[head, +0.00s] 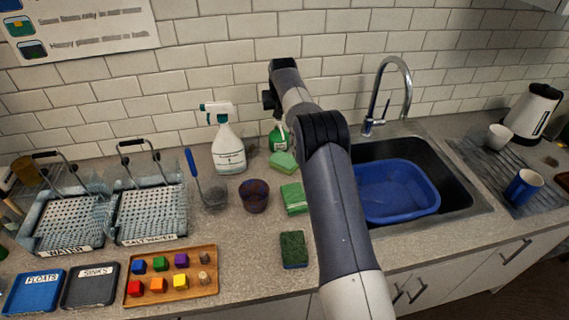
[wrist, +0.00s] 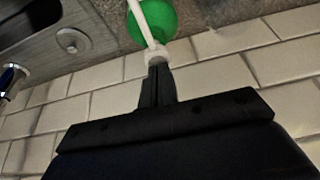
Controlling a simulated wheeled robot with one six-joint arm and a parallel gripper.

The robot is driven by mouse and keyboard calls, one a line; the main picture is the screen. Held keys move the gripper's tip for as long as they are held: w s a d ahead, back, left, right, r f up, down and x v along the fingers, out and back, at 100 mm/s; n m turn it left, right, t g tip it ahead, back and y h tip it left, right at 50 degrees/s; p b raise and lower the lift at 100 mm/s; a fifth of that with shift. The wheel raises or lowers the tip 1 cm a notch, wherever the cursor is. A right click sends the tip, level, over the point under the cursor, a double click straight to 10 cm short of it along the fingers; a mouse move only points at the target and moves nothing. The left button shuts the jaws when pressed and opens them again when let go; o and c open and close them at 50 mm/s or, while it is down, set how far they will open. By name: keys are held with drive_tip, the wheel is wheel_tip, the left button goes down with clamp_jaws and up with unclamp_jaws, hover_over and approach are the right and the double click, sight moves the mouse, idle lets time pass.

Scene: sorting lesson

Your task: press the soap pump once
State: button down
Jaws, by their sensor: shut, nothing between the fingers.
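The soap bottle (head: 278,138) is green with a pale label and stands against the back of the counter, partly hidden behind my arm in the head view. In the wrist view its green body (wrist: 152,22) shows at the top, with the white pump (wrist: 146,20) in front of it. My gripper (wrist: 157,68) is shut and empty, its fingertips at the white pump head. I cannot tell whether they touch it. In the head view the gripper is mostly hidden by my arm.
A white spray bottle (head: 228,148) stands left of the soap. Green sponges (head: 293,198) and a dark cup (head: 255,196) sit in front. The sink with a blue basin (head: 398,190) and the tap (head: 405,85) are to the right. The tiled wall (head: 215,55) is close behind.

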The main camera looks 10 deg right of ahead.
drive_tip(key=shift+s+f, duration=0.1)
drive_tip(key=shift+f, duration=0.5)
drive_tip(key=shift+r+p, duration=1.15)
drive_tip(key=shift+r, duration=0.25)
drive_tip(key=shift+r, duration=0.1)
wheel_tip(320, 180, up, 6)
